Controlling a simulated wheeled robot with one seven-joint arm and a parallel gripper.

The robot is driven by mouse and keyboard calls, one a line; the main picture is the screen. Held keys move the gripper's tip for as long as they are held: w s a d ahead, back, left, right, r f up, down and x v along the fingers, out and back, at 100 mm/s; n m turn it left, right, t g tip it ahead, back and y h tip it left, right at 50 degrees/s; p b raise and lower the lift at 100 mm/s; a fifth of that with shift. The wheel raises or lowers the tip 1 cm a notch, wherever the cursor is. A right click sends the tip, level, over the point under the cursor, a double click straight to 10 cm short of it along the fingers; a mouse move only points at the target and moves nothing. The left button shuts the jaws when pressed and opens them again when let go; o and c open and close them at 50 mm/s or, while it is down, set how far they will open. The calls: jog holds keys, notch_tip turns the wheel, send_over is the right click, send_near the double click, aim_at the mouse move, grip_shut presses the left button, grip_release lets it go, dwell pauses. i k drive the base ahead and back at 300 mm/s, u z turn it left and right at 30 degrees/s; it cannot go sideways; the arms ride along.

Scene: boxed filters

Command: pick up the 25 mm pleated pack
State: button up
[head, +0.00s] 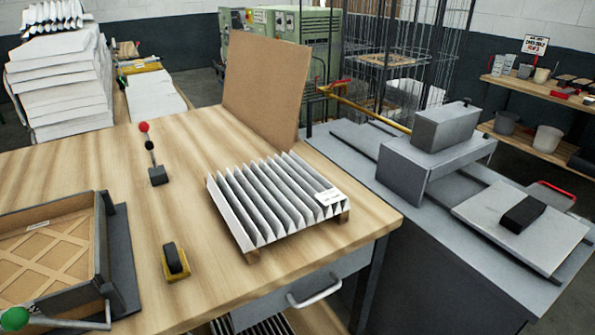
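A white-grey pleated pack (275,197) lies on the wooden table, near its right front corner. Its folds stand up like a zigzag, and a small white label (328,196) sits on its right end. I cannot read the label, so its size in millimetres does not show. The pack rests on small wooden blocks (252,256) that show under its front edge. More pleats (262,327) show below the table at the bottom edge, mostly cut off. My gripper is not in view.
A brown board (266,90) stands behind the pack. A black-based lever with a red knob (157,175) and a yellow-and-black block (175,262) stand left of it. A tray with a lattice (45,255) lies far left. A grey machine (430,165) stands right. The table's middle is clear.

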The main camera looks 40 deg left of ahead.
aim_at(279, 198)
jog(key=u, duration=1)
jog(key=i, duration=0.9)
jog(key=u, duration=0.95)
